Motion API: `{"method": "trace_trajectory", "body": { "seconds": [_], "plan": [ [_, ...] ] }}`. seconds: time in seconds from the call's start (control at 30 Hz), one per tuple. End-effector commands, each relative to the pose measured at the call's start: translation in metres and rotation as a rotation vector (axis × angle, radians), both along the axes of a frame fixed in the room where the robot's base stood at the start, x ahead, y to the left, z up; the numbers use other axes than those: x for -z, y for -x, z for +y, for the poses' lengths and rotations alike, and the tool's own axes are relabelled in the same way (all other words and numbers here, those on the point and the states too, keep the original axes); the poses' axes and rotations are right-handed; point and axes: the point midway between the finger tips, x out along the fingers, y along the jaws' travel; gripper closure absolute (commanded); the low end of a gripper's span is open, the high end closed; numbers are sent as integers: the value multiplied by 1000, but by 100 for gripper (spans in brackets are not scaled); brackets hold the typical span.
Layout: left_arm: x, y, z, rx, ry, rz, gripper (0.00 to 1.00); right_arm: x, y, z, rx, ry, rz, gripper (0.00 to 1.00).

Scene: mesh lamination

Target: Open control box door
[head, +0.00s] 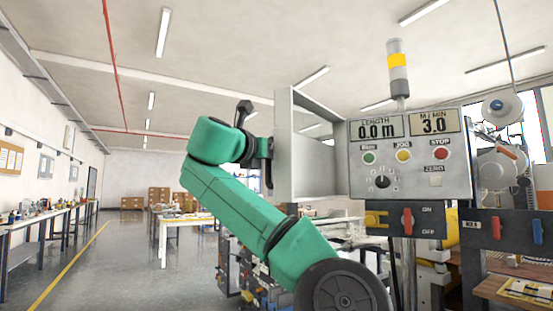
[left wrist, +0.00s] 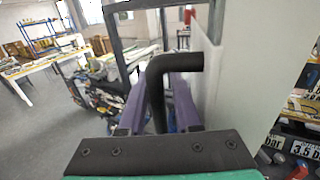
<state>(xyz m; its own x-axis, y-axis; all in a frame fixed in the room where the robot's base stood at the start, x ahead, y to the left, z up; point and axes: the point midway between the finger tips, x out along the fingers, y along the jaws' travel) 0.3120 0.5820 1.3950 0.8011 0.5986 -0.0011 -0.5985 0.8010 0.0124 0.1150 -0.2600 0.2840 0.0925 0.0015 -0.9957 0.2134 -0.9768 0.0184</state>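The grey control box (head: 411,185) stands at the right in the head view, with length and speed displays, buttons and a knob on its face. A grey door-like panel (head: 283,150) stands out to its left, with a hollow space showing between them. My left gripper (head: 264,162) is at the panel's left side. In the left wrist view a black bent handle (left wrist: 156,95) on the pale panel (left wrist: 220,80) runs between the purple fingers (left wrist: 162,100), which sit close on both sides of it. My right gripper is not in view.
A signal lamp (head: 398,70) rises above the box. A long workbench (head: 45,220) lines the left wall, and the floor at left is clear. Machinery stands behind my arm.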

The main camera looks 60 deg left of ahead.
Motion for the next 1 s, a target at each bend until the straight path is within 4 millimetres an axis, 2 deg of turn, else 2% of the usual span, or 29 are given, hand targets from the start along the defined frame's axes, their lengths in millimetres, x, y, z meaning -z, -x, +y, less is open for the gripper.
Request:
{"method": "trace_trajectory", "body": {
  "seconds": [0.1,0.3,0.47,0.6,1.0],
  "plan": [
    [4,23,-17,-2,-4,-5,68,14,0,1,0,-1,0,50],
    [4,72,-55,0,-2,-4,68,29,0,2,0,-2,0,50],
    [2,97,-75,2,-1,1,68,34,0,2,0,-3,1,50],
    [1,104,-81,2,0,3,68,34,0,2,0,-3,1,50],
    [1,104,-80,2,0,4,68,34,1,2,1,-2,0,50]
  ]
}}
